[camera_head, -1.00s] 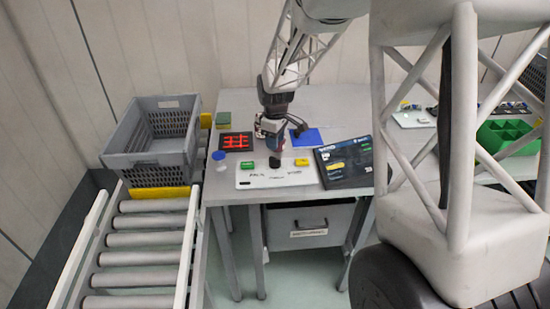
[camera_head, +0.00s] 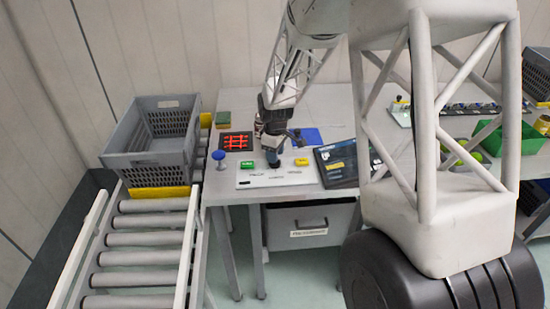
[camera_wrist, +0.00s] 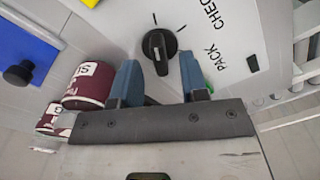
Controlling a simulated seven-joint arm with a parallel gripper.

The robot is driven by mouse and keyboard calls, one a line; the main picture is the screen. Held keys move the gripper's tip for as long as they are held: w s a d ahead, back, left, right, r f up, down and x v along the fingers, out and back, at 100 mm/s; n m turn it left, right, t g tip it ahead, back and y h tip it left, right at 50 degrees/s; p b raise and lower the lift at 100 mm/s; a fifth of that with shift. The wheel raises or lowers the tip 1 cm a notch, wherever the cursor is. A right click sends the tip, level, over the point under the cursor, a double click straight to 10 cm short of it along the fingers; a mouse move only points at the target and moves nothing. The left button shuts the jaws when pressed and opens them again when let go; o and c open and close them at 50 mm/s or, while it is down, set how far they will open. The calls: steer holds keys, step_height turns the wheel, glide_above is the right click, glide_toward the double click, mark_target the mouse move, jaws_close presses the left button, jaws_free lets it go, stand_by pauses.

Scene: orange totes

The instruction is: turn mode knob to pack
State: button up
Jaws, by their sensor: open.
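The pointer is not clearly on PACK. My gripper (camera_wrist: 160,62) is open, with one blue finger on each side of the knob's near edge. I cannot tell whether they touch it. In the head view my gripper (camera_head: 272,158) is over the panel (camera_head: 280,178) and largely hides the knob.
Dark red cans (camera_wrist: 90,84) stand close beside the left finger. A dark board (camera_head: 338,163) lies right of the panel. A grey crate (camera_head: 150,150) sits on rollers at left.

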steer(key=shift+f, duration=1)
jaws_close()
